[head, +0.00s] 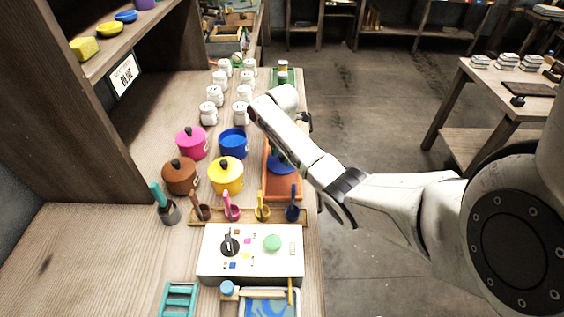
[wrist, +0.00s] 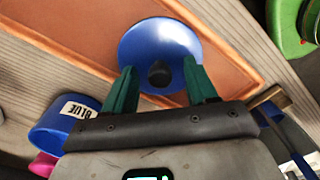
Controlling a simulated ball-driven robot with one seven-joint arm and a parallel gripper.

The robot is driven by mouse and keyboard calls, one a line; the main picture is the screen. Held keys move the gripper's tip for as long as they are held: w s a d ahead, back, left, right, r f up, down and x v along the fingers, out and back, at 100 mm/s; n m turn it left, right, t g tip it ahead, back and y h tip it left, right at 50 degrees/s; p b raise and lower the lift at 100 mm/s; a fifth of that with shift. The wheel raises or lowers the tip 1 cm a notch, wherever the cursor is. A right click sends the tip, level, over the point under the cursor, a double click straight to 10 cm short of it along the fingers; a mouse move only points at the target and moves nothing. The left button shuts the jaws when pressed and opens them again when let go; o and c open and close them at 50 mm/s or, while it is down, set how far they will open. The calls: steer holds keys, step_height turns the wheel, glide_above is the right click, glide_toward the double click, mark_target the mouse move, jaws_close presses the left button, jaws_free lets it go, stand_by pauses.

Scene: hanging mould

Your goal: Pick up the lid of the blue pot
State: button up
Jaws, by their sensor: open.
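The blue lid (wrist: 158,42) with its dark knob (wrist: 159,73) lies on an orange-brown tray (wrist: 60,47) in the wrist view. In the head view the lid (head: 281,163) is partly hidden behind my arm. My gripper (wrist: 158,80) has its two green fingers apart, one on each side of the knob, with nothing between them but the knob. I cannot tell whether they touch the lid. The blue pot (head: 233,143) stands without a lid left of the tray (head: 283,190); its side with a "BLUE" label (wrist: 63,122) shows in the wrist view.
Lidded pink (head: 191,142), brown (head: 180,176) and yellow (head: 226,175) pots stand around the blue pot. Several white jars (head: 209,113) stand behind. A rack of small coloured ladles (head: 248,214) and a white box (head: 250,252) are in front. The bench's left front is mostly clear.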

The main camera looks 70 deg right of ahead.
steer(key=shift+c, duration=0.3)
jaws_close()
stand_by(0.3)
